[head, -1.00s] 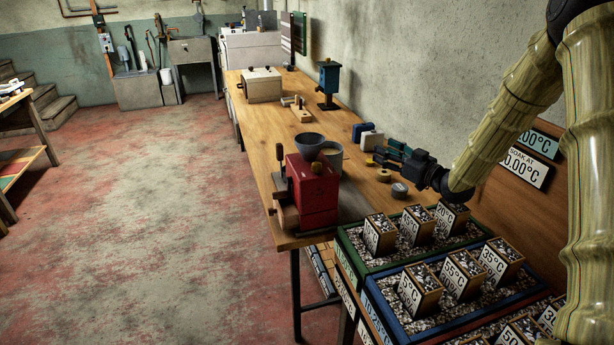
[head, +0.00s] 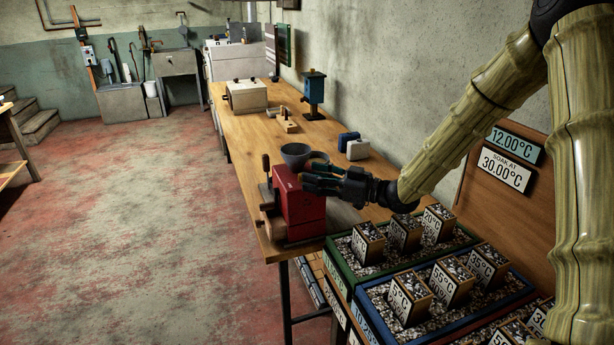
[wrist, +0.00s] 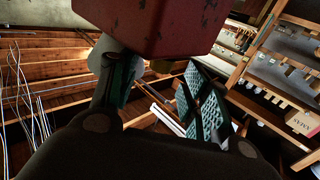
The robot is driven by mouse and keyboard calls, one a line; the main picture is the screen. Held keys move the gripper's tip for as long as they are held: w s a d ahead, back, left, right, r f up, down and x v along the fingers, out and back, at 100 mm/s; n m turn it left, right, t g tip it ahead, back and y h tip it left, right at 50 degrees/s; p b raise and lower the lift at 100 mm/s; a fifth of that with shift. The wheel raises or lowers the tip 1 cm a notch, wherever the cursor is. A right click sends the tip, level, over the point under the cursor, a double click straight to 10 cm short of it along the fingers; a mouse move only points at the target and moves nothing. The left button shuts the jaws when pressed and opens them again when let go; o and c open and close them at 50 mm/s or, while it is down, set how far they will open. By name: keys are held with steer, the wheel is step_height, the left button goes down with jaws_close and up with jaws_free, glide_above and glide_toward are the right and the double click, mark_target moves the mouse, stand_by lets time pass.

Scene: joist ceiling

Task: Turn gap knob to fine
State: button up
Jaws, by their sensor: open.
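A red mill (head: 300,215) stands at the near end of the wooden bench, with a brown upright handle (head: 266,163) at its left. My gripper (head: 308,178) is open, its fingers reaching leftward over the top of the mill and hiding part of it. In the wrist view the red body (wrist: 160,20) fills the top. A small yellowish part, perhaps the gap knob (wrist: 167,66), shows at its edge between the open fingers (wrist: 160,95). I cannot tell whether they touch it. No markings or knob setting can be read.
A dark bowl (head: 295,154) stands right behind the mill. Blue and white blocks (head: 356,149) sit by the wall. Gravel trays with labelled boxes (head: 408,298) lie close below my arm. The floor (head: 140,220) at left is clear.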

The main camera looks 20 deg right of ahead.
steer(key=shift+x, duration=1.05)
steer(key=c, duration=1)
steer(key=shift+a, duration=0.1)
steer(key=shift+f+m+t+h, duration=0.1)
steer(key=shift+m+t+h, duration=0.2)
steer(key=shift+t, duration=0.1)
